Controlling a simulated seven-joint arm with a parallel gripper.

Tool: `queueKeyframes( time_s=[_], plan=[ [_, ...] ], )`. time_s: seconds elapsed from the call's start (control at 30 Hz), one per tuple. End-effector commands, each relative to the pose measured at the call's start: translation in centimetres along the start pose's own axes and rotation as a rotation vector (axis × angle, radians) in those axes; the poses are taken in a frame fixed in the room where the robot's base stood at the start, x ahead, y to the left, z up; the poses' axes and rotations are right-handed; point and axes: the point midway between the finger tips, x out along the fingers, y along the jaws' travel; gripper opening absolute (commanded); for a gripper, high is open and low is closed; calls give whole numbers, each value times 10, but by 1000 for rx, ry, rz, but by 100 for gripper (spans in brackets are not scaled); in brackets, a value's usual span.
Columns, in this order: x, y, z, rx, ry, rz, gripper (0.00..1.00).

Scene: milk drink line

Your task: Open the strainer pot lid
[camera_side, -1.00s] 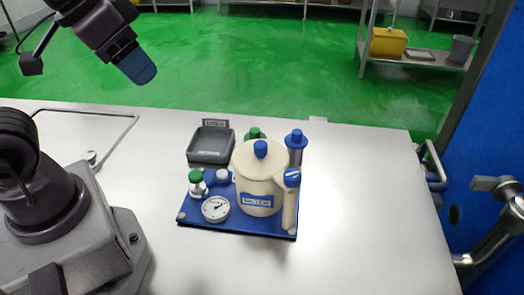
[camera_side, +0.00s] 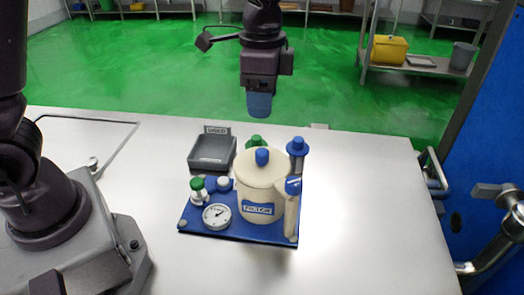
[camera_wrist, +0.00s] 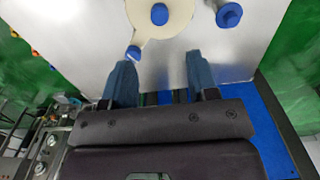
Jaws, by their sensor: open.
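The cream strainer pot (camera_side: 250,195) stands upright on a blue tray (camera_side: 215,233) in the side view. Its cream lid (camera_side: 248,171) sits closed on top, with a blue knob (camera_side: 262,157) in the middle. The handle (camera_side: 291,215) is on the right, with a blue piece (camera_side: 293,186) at its top. My gripper (camera_side: 259,112) hangs fingers-down above and behind the pot, apart from it. In the wrist view my gripper (camera_wrist: 160,75) is open and empty. There the lid (camera_wrist: 175,28) and knob (camera_wrist: 160,14) are at the top edge, beyond the fingertips.
A dial gauge (camera_side: 216,216), a green-capped bottle (camera_side: 198,190) and a white-and-blue jar (camera_side: 223,184) crowd the pot's left. A blue-capped cylinder (camera_side: 297,150) and a green item (camera_side: 257,141) stand behind. A grey bin (camera_side: 211,152) is back left. The table's right side is clear.

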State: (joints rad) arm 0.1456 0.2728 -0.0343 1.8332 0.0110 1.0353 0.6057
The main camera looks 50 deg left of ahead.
Motion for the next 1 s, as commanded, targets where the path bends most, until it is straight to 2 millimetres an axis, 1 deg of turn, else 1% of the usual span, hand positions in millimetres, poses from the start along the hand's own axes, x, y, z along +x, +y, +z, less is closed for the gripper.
queueKeyframes(
  time_s=[0.17, 0.4, 0.5, 0.6, 0.7, 0.8, 1.0],
  plan=[
    [28, 1, 1, -1, -5, 4, 54],
    [79, 1, 1, -3, -5, 4, 54],
    [97, 1, 1, -4, -5, 4, 54],
    [111, 1, 1, -5, -3, 3, 54],
    [120, 1, 1, -5, -2, 2, 54],
    [124, 1, 1, -5, -1, 1, 54],
    [125, 0, 1, -5, 0, 0, 54]
  ],
)
